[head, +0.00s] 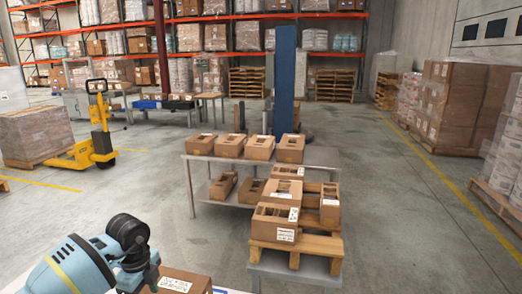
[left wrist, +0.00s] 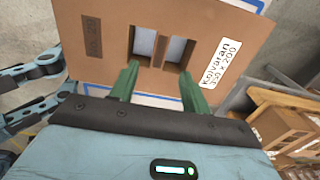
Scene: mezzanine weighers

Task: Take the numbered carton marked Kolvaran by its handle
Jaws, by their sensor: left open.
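The Kolvaran carton (left wrist: 105,65) is brown cardboard with a white label reading "Kolvaran 300 x 200" (left wrist: 222,62). Its face has two openings with a cardboard strip, the handle (left wrist: 160,47), between them. In the head view the carton (head: 196,276) is at the bottom, partly cut off and partly behind my left arm. My left gripper (left wrist: 160,74) is open, its two green fingers one on each side of the handle's line, with nothing between them. The tips overlap the near ends of the openings; whether they are inside cannot be told. In the head view the left gripper (head: 140,277) is over the carton's left side.
A grey table (head: 240,170) ahead carries several similar cartons (head: 230,145). More cartons stand on a pallet stand (head: 318,243) nearer. A blue column (head: 285,80) rises behind. A yellow pallet truck (head: 100,130) is at left.

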